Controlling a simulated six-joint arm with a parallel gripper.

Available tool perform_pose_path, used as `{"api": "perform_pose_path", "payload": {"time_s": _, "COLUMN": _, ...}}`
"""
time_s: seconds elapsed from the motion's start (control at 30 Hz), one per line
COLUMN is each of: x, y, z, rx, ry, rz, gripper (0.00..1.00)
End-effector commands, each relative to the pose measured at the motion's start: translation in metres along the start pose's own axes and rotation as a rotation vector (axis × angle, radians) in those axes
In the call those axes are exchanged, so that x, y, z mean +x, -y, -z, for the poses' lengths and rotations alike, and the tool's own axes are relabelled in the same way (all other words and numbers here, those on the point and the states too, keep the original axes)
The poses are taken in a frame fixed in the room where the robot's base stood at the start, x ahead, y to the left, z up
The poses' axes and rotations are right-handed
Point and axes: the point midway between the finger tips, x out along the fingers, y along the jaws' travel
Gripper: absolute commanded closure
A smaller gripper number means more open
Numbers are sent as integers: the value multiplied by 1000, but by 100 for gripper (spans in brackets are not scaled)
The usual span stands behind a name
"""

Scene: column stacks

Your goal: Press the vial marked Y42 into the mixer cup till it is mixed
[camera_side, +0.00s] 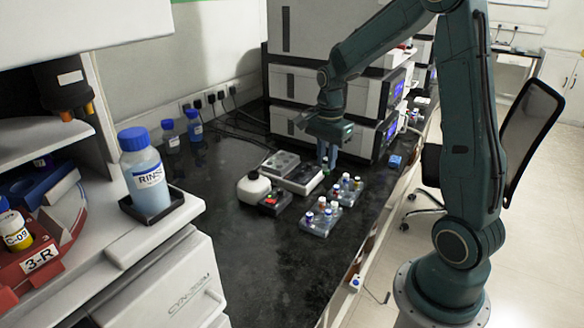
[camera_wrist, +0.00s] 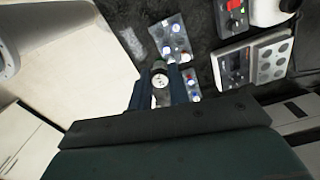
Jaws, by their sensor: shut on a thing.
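My gripper (camera_side: 328,163) points down above the bench, by the far clear rack. In the wrist view, my gripper (camera_wrist: 160,88) is shut on a vial (camera_wrist: 160,80), whose pale round top with dark marks shows between the fingers. The marks are too small to read, so I cannot confirm Y42. In the side view the vial is a small dark greenish shape below the fingers. A white rounded unit (camera_side: 252,188) stands beside a dark box with a red display (camera_side: 274,201); I cannot tell whether it holds the mixer cup.
Two clear racks with several capped vials stand on the bench, one far (camera_side: 346,190) and one near (camera_side: 320,220). A grey block with round wells (camera_side: 281,163) and a panelled unit (camera_side: 301,178) lie left of my gripper. Stacked instruments (camera_side: 290,118) stand behind.

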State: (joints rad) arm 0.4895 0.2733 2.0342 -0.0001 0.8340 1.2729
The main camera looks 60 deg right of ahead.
Motion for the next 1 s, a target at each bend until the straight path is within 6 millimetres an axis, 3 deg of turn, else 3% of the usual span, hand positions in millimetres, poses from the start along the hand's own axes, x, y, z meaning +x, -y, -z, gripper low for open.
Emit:
{"api": "perform_pose_path", "payload": {"time_s": 0.03, "x": 0, "y": 0, "z": 0, "rx": 0, "ry": 0, "rz": 0, "gripper": 100}}
{"api": "perform_pose_path", "payload": {"time_s": 0.07, "x": 0, "y": 0, "z": 0, "rx": 0, "ry": 0, "rz": 0, "gripper": 86}}
{"api": "perform_pose_path", "payload": {"time_s": 0.13, "x": 0, "y": 0, "z": 0, "rx": 0, "ry": 0, "rz": 0, "gripper": 98}}
{"api": "perform_pose_path", "payload": {"time_s": 0.37, "x": 0, "y": 3, "z": 0, "rx": 0, "ry": 0, "rz": 0, "gripper": 98}}
{"api": "perform_pose_path", "payload": {"time_s": 0.53, "x": 0, "y": 15, "z": 2, "rx": -1, "ry": 0, "rz": 1, "gripper": 98}}
{"api": "perform_pose_path", "payload": {"time_s": 0.77, "x": 1, "y": 51, "z": 5, "rx": 0, "ry": 0, "rz": -1, "gripper": 98}}
{"api": "perform_pose_path", "payload": {"time_s": 1.0, "x": 4, "y": 99, "z": 8, "rx": -1, "ry": 0, "rz": 0, "gripper": 98}}
